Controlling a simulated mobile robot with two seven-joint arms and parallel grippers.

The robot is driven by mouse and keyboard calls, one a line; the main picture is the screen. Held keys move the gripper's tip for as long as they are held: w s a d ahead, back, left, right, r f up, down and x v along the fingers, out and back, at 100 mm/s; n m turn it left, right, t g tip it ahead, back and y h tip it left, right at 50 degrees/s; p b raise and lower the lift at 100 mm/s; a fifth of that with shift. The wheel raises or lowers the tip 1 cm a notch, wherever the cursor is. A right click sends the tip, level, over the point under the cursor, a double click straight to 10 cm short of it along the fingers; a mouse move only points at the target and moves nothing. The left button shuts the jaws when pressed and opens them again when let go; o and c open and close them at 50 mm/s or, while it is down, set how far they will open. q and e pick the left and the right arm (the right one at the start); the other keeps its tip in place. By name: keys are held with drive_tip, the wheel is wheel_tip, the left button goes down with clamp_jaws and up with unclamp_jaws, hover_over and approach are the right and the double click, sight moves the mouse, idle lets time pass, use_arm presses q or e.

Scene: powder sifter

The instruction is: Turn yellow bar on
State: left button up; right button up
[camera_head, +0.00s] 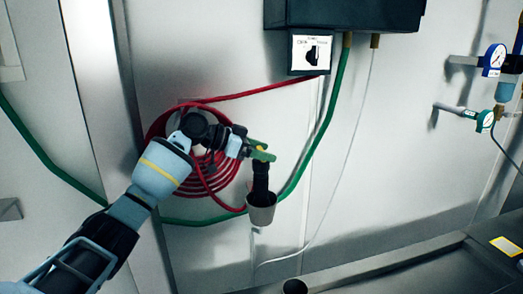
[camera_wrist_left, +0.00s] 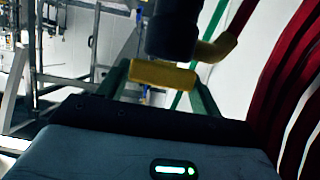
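The yellow bar (camera_wrist_left: 163,75) lies crosswise between the two green fingers of my left gripper (camera_wrist_left: 160,92) in the left wrist view. The fingers stand well apart, one near each end of the bar; I cannot tell whether they touch it. A black cylinder (camera_wrist_left: 172,30) hangs just behind the bar, with a yellow elbow piece (camera_wrist_left: 218,48) at its right. In the head view my left gripper (camera_head: 261,151) reaches right, just above a black nozzle (camera_head: 261,178) that ends in a grey cup (camera_head: 262,208). The bar is hard to make out there. My right gripper is not in view.
A coiled red hose (camera_head: 158,130) hangs on the wall behind my left wrist. A green hose (camera_head: 320,140) runs down close to the right of the gripper. A switch panel (camera_head: 311,53) hangs under a dark box (camera_head: 345,15). Gauges (camera_head: 494,60) are at far right.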

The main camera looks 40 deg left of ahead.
use_arm(q)
drive_tip(key=o, duration=0.3)
drive_tip(key=shift+o, duration=0.2)
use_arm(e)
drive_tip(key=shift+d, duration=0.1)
use_arm(q)
drive_tip(key=shift+r, duration=0.1)
wheel_tip(320, 180, up, 3)
drive_tip(key=shift+r, duration=0.2)
drive_tip(key=s+d, duration=0.4)
drive_tip(key=s, duration=0.2)
drive_tip(key=s+d+r+b, duration=0.1)
drive_tip(key=s+d, duration=0.3)
drive_tip(key=s, duration=0.3)
drive_tip(key=shift+s+d+r, duration=0.2)
drive_tip(key=shift+s, duration=0.1)
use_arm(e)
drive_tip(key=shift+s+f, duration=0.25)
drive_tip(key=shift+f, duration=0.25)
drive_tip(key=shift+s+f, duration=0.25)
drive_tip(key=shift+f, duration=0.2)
